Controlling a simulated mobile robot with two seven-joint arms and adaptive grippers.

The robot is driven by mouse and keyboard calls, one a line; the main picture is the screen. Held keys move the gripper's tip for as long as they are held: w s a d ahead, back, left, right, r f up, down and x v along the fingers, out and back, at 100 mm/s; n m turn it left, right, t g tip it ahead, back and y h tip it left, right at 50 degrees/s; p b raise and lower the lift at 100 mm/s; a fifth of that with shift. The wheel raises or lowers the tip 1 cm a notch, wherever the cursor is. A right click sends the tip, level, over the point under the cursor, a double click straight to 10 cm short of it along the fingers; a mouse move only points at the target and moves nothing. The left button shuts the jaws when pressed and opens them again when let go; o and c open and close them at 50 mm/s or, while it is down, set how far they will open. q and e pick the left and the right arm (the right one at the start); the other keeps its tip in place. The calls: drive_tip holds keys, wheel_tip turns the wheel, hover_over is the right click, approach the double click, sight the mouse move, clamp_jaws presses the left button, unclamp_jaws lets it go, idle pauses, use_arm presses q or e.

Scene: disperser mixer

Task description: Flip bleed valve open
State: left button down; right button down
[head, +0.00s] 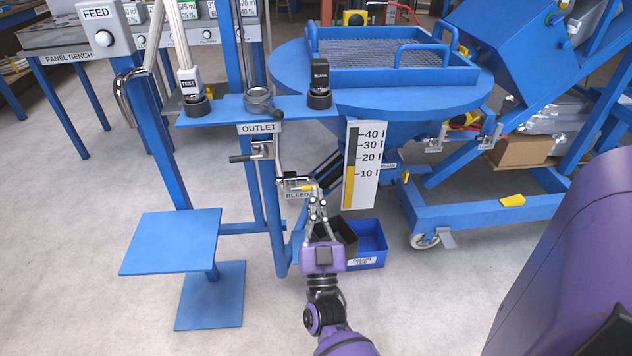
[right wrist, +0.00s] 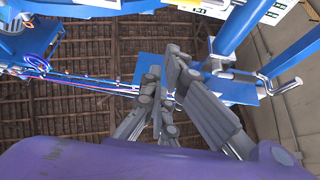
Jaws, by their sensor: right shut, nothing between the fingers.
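The bleed valve (head: 297,184) sits on the metal pipework below the outlet, above a label reading BLEED. Its short yellow lever (head: 308,188) points to the right, roughly level. My right gripper (head: 318,203) is shut and empty, its fingertips just below and right of the yellow lever. Whether they touch the lever I cannot tell. In the right wrist view the gripper's fingers (right wrist: 172,72) point upward and come together at the tips; the valve cannot be made out there. My left gripper is not in view.
A blue bin (head: 372,245) with a dark container stands on the floor behind my right gripper. The outlet valve handle (head: 243,158) sticks out to the left above. A level gauge (head: 363,165) hangs close on the right. Blue posts and a step (head: 172,240) stand left.

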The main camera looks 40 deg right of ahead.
drive_tip(key=v, duration=0.5)
drive_tip(key=shift+s+f, duration=0.1)
drive_tip(key=shift+s, duration=0.1)
idle(0.4)
